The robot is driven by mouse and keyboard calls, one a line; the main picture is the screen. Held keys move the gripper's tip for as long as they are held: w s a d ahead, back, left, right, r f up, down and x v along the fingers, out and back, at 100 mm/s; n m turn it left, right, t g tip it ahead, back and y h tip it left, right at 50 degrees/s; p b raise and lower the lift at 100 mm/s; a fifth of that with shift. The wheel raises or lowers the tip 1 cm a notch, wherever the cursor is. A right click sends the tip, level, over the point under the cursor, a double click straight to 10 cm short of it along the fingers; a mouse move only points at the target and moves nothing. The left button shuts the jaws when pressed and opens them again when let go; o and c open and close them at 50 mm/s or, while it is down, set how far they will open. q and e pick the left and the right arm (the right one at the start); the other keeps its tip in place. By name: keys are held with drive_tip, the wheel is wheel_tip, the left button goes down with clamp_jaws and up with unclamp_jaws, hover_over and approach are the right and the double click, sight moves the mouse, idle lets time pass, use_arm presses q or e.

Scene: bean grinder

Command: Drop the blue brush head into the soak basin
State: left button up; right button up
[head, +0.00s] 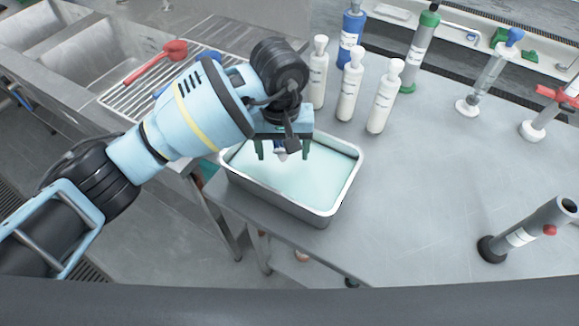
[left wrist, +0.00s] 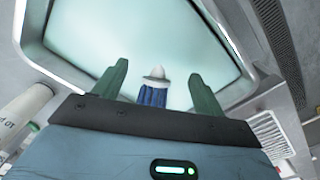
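The soak basin (head: 345,190) is a metal tray of pale blue-green liquid at the table's edge. My left gripper (head: 282,150) is over it, pointing down. In the left wrist view, the gripper's green fingers (left wrist: 157,85) are wide apart. The blue brush head (left wrist: 153,92), with a white tip, is between them with a gap on each side. In the head view the brush head (head: 280,152) shows as a small blue and white piece below the palm, partly hidden. I cannot tell whether it touches the liquid. My right gripper is not in view.
Several white bottles (head: 349,90) stand behind the basin. A wire rack (head: 140,95) over the sink holds a red brush (head: 155,62). A grey cylinder on a round base (head: 525,232) stands at right. The table between is clear.

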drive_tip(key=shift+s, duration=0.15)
use_arm(q)
drive_tip(key=shift+r, duration=0.5)
wheel_tip(320, 180, up, 7)
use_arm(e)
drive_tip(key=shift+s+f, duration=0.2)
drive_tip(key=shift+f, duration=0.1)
use_arm(q)
drive_tip(key=shift+f, duration=0.1)
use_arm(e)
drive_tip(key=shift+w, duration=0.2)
use_arm(q)
drive_tip(key=shift+s, duration=0.1)
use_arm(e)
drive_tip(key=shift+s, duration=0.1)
